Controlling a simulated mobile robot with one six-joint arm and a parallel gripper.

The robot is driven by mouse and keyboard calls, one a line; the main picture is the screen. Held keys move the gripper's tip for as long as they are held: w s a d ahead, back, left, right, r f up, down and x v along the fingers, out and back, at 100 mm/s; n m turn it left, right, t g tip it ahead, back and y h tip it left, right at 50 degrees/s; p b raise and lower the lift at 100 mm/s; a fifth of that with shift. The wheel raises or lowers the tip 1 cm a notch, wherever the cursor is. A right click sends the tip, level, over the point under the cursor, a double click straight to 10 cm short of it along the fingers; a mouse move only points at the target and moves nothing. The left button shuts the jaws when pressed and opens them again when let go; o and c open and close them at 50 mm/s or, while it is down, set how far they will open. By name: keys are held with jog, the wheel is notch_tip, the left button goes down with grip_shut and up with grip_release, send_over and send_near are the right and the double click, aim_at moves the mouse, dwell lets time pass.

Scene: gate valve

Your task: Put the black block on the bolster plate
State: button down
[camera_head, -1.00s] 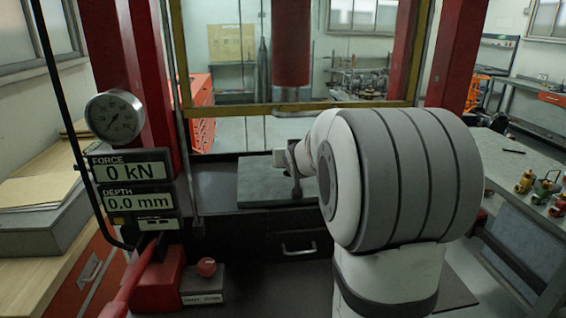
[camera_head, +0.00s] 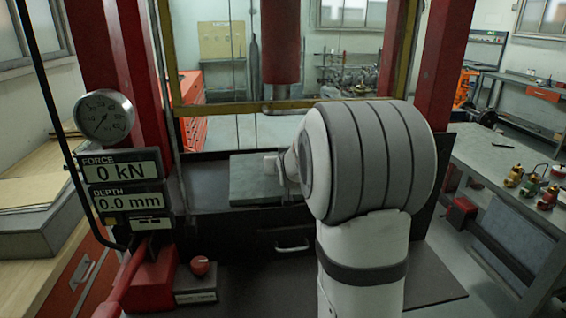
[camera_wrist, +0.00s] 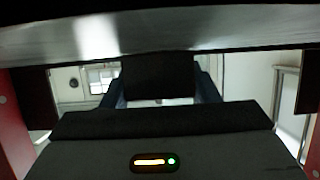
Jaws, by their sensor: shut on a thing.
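The bolster plate (camera_head: 250,180) is a flat grey-green slab on the dark press bed in the head view, under the red ram. My arm covers its right side. My gripper (camera_wrist: 158,82) shows in the wrist view, its two blue-grey fingers shut on a black block (camera_wrist: 158,76). The block is dark, and its lower edge is hard to separate from my gripper's body. In the head view, my fingers and the block are hidden or too small to make out near my white wrist at the plate. I cannot tell whether the block touches the plate.
Red press columns (camera_head: 111,60) and (camera_head: 436,70) flank the bed, with the red ram (camera_head: 281,40) above. A gauge (camera_head: 105,117), force and depth readouts (camera_head: 122,180) and a red lever (camera_head: 128,285) stand at left. A side table (camera_head: 500,165) is at right. A broad grey surface (camera_wrist: 160,30) spans the wrist view's top.

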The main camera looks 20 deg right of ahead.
jog(key=c, duration=0.5)
grip_release()
jog(key=shift+s+r+p, duration=0.1)
jog(key=shift+r+p, duration=0.1)
jog(key=shift+p, duration=0.1)
jog(key=v, duration=1.1)
jog(key=shift+s, duration=0.2)
jog(key=s+a+f+n+g+y, duration=0.1)
jog(key=s+a+f+g, duration=0.2)
jog(key=s+a, duration=0.2)
jog(key=s+a+f+n+g+y, duration=0.1)
jog(key=s+a+f+g, duration=0.2)
jog(key=s, duration=0.9)
jog(key=s+a+f+n+g+y, duration=0.1)
jog(key=s+a+f+g, duration=0.2)
jog(key=s+a+f, duration=0.2)
jog(key=shift+s+a+g+y, duration=0.2)
jog(key=shift+s+a, duration=0.45)
jog(key=shift+s, duration=0.25)
jog(key=shift+s+a+g+y, duration=0.2)
jog(key=shift+s+a, duration=0.4)
jog(key=shift+s, duration=0.25)
